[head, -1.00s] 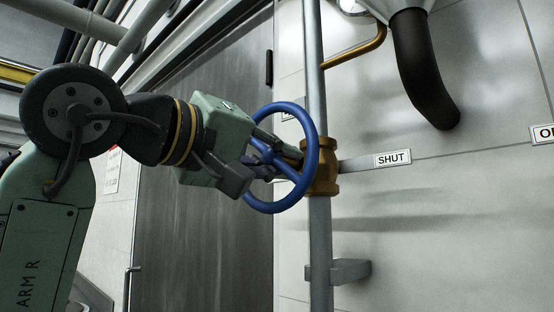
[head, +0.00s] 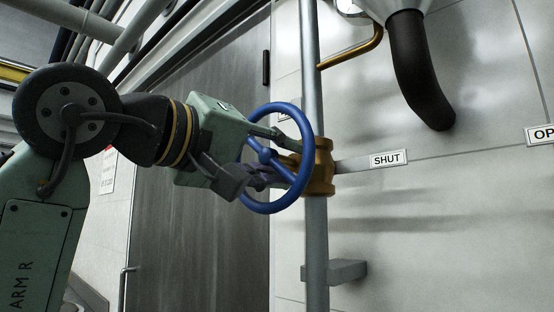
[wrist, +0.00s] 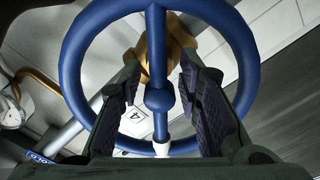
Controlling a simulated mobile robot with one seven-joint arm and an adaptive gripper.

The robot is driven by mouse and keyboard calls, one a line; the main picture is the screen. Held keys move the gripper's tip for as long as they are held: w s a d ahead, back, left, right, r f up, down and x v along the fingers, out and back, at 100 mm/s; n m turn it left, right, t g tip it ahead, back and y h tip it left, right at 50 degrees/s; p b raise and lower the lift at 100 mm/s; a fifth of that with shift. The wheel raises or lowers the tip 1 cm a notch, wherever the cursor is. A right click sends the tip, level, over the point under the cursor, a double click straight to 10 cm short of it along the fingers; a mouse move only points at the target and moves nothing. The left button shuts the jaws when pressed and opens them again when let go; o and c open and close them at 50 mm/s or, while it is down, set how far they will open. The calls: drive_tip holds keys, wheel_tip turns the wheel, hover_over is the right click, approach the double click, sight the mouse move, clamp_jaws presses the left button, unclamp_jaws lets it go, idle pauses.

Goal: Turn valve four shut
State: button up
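The valve's blue handwheel (head: 300,191) stands on a brass body (head: 322,170) on a vertical grey pipe. In the wrist view the handwheel (wrist: 251,62) faces me, with one spoke line upright through its hub and a white mark low on that line. A small plate marked 4 (wrist: 133,116) shows behind the wheel. My gripper (head: 276,156) is at the wheel, its fingers reaching in through the rim. The wrist view shows my gripper (wrist: 158,82) open, one dark padded finger on each side of the hub and spoke, with visible gaps. Contact is unclear.
A SHUT label (head: 388,159) is on the pale panel right of the valve, and a partly cropped label starting OP (head: 541,134) is farther right. A black elbow pipe (head: 420,70) hangs above. A grey bracket (head: 335,270) holds the pipe below.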

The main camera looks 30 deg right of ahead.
drive_tip(key=v, duration=1.2)
drive_tip(key=shift+c, duration=0.4)
